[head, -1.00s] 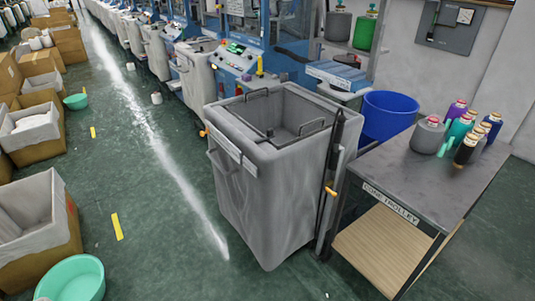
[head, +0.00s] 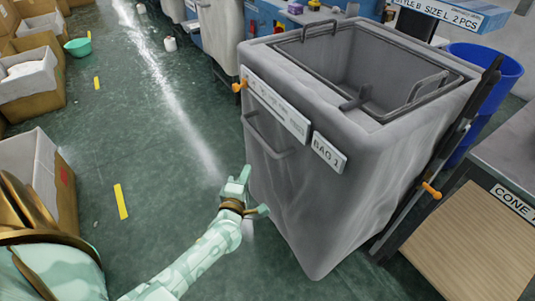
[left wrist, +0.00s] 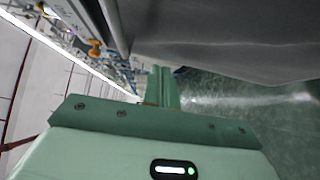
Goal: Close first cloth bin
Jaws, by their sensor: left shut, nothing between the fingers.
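The cloth bin (head: 335,190), a tall grey fabric bag labelled BAG 1, stands right of centre in the head view. Its top is open and I see into its empty-looking inside. Dark frame handles (head: 305,30) cross the rim, and a grey bar handle (head: 268,140) sits on its front face. My left gripper (head: 240,185) is beside the bin's lower left front, below the bar handle, with nothing held. In the left wrist view its fingers (left wrist: 162,84) are together, close to grey cloth (left wrist: 220,40). My right gripper is not in view.
A dark post with an orange knob (head: 431,190) stands at the bin's right. Beyond are a blue bucket (head: 490,75) and the cone trolley (head: 480,235). Cardboard boxes (head: 30,95) line the left.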

